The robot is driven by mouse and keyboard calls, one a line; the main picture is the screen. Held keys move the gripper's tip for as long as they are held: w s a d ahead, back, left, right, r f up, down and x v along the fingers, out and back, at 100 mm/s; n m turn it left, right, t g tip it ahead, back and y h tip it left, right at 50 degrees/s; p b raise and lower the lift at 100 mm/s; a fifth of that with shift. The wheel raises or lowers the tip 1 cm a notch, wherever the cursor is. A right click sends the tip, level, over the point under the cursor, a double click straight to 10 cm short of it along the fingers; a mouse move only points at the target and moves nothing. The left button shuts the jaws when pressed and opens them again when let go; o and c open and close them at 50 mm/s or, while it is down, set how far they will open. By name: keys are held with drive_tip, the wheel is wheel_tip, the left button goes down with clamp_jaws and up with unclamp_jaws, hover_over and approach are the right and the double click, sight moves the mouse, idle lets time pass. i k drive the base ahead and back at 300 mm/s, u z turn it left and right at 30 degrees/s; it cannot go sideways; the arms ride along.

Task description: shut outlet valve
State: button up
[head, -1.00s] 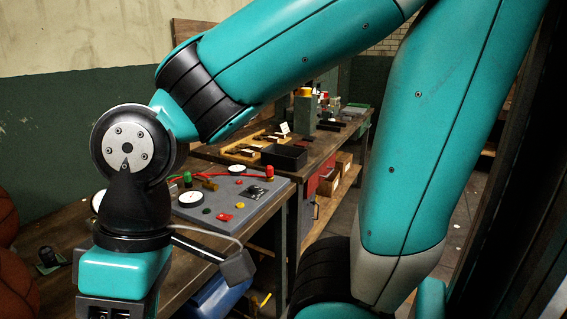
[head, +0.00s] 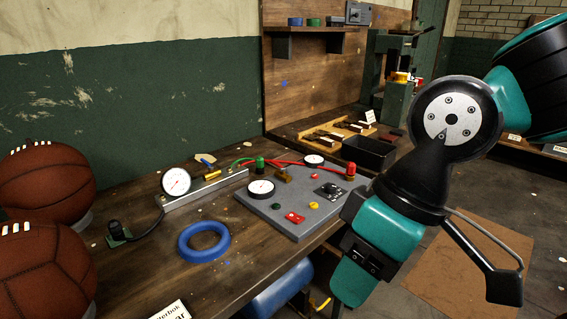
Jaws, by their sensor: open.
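A grey panel (head: 262,212) lies on the workbench in the middle of the head view. A green-capped fitting (head: 260,164) stands at its back edge, and a red-capped fitting (head: 350,171) stands at its back right corner. I cannot tell which of these is the outlet valve. My gripper (head: 350,282) hangs at the panel's right front side, apart from these fittings. It is open, its fingertips are hard to make out, and nothing shows in it.
The panel also carries a white gauge (head: 261,189) and small coloured buttons. A second gauge (head: 176,181), a blue ring (head: 204,242) and two leather balls (head: 45,185) are to the left. A black bin (head: 368,152) stands behind.

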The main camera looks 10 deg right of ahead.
sight(282, 168)
drive_tip(key=u, duration=0.5)
drive_tip(key=i, duration=1.05)
drive_tip(key=z, duration=0.15)
